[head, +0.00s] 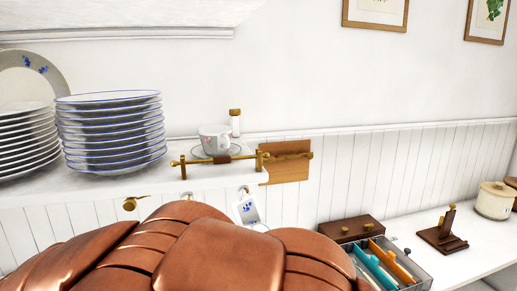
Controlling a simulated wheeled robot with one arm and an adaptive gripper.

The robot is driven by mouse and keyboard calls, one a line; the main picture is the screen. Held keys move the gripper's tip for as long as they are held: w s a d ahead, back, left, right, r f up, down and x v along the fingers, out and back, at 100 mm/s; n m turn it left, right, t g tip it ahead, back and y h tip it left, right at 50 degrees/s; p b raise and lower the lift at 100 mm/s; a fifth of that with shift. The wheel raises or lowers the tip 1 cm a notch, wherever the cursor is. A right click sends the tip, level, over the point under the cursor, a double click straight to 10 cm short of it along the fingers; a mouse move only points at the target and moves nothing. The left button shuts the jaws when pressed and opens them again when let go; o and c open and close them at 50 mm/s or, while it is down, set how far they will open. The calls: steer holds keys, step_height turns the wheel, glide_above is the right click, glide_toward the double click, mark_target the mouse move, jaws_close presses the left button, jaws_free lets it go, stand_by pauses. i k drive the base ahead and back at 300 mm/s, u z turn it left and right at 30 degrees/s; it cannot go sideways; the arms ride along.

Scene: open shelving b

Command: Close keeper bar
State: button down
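The keeper bar (202,161) is a thin brass rod with a brown band near its middle. It runs along the front edge of the white shelf (130,187), in front of a white cup (211,140) on a saucer. Brass posts stand near its two ends, the left post (183,171) and the right post (259,160). A further brass piece (291,155) extends right of the right post, in front of a wooden panel (286,173). I cannot tell whether the bar is latched. My gripper is not in view; my copper-coloured arm fills the lower middle.
Stacked plates (112,132) fill the shelf's left side. A small jar (235,122) stands behind the cup. A patterned tag (247,209) hangs below the shelf. At right, a lower counter holds a wooden box (350,229), a tray (414,269), a wooden stand (442,238) and a canister (493,202).

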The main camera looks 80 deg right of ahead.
mark_target(309, 156)
steer(key=u, duration=0.05)
steer(key=k, duration=0.9)
steer(key=z, duration=1.35)
